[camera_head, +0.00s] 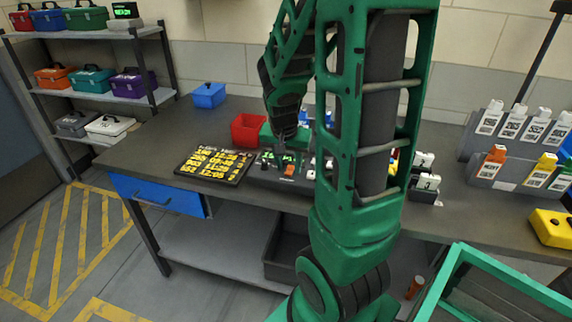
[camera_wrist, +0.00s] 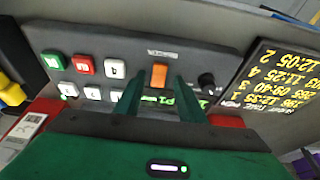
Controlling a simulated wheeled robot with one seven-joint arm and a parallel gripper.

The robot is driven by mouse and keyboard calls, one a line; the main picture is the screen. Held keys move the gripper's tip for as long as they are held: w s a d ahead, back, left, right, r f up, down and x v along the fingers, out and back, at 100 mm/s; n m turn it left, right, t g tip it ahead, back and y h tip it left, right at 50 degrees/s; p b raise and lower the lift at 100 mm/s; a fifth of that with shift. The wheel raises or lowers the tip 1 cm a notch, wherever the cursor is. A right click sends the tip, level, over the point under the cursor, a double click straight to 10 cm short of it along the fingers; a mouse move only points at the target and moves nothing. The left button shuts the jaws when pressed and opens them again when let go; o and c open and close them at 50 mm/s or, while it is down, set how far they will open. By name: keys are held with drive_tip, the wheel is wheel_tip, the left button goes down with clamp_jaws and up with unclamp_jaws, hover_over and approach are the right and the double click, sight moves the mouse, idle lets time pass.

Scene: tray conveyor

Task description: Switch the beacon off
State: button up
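A dark control panel (camera_head: 258,181) lies on the workbench; it also fills the upper part of the wrist view (camera_wrist: 215,62). On it is an orange rocker switch (camera_wrist: 159,75), also in the head view (camera_head: 289,169), with a small label (camera_wrist: 162,53) too small to read. My gripper (camera_wrist: 160,88) is over the panel. Its two green fingers are apart with nothing between them, and their tips flank the near end of the orange switch in the wrist view. Contact cannot be told. No beacon lamp is identifiable.
Beside the switch are a black knob (camera_wrist: 207,82), a red button (camera_wrist: 83,64), a green button (camera_wrist: 54,61) and several white ones. A board with yellow times (camera_head: 214,165) lies left of the panel. A red bin (camera_head: 249,130) stands behind; labelled holders stand right.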

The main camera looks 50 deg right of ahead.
drive_tip(key=shift+r, duration=0.1)
drive_tip(key=v, duration=1)
drive_tip(key=shift+r, duration=0.3)
drive_tip(key=shift+a, duration=0.1)
drive_tip(key=s+a+f+n+g+y, duration=0.1)
drive_tip(key=s+a+n, duration=0.5)
drive_tip(key=s, duration=0.9)
drive_tip(key=a+f+y, duration=0.1)
drive_tip(key=a+y, duration=0.1)
drive_tip(key=shift+s+g+y, duration=0.25)
drive_tip(key=shift+g+y, duration=0.05)
drive_tip(key=shift+g, duration=0.1)
drive_tip(key=shift+a, duration=0.15)
